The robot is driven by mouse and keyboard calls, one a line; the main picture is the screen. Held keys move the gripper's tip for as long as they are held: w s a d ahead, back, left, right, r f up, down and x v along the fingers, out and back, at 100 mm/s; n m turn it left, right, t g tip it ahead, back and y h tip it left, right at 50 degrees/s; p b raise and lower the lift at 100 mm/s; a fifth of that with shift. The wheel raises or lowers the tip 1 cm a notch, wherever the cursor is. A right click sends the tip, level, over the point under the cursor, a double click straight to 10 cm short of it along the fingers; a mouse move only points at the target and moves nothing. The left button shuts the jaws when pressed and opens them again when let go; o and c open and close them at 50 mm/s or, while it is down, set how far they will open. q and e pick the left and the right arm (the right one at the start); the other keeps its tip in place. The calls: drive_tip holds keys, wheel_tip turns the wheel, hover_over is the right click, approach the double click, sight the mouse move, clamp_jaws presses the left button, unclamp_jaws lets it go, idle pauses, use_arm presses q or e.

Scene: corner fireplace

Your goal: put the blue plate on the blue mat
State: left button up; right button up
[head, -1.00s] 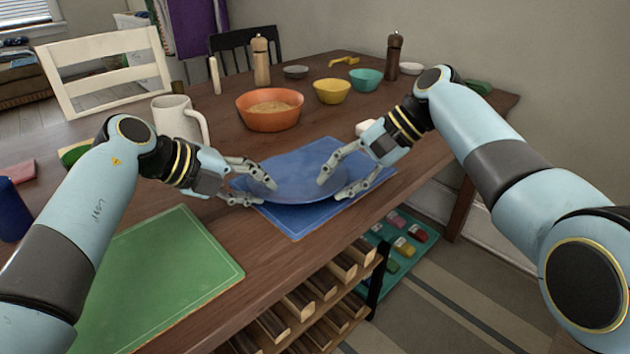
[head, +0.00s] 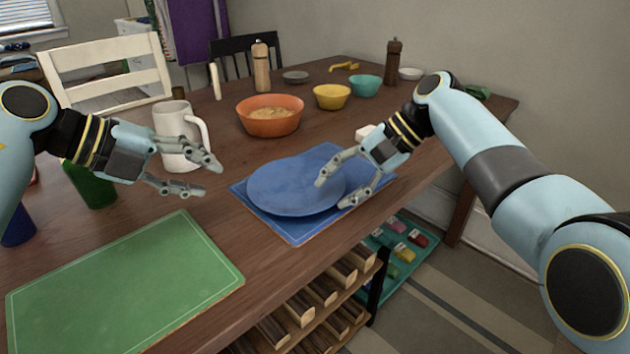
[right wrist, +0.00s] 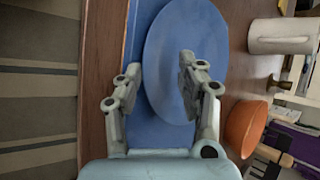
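The blue plate (head: 290,185) lies flat on the blue mat (head: 298,232), near the table's front edge. Some mat shows around the plate. My right gripper (head: 332,193) is at the plate's right rim with its fingers spread. In the right wrist view, the plate (right wrist: 172,70) and mat (right wrist: 140,133) show between and beyond the two parted fingers (right wrist: 155,82). I cannot tell whether a finger touches the rim. My left gripper (head: 208,178) is open and empty, left of the plate and clear of it, in front of the white mug.
A white mug (head: 172,125) and a dark green cup (head: 92,190) stand near my left arm. An orange bowl (head: 270,130) is behind the plate. A green mat (head: 125,285) lies at front left. Bare table lies between the two mats.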

drive_tip(key=shift+d+r, duration=0.25)
drive_tip(key=shift+r, duration=0.05)
use_arm(q)
drive_tip(key=shift+s+a+r, duration=0.15)
drive_tip(key=shift+a+r, duration=0.1)
drive_tip(key=shift+r, duration=0.05)
use_arm(e)
drive_tip(key=v, duration=1.1)
drive_tip(key=shift+d, duration=0.1)
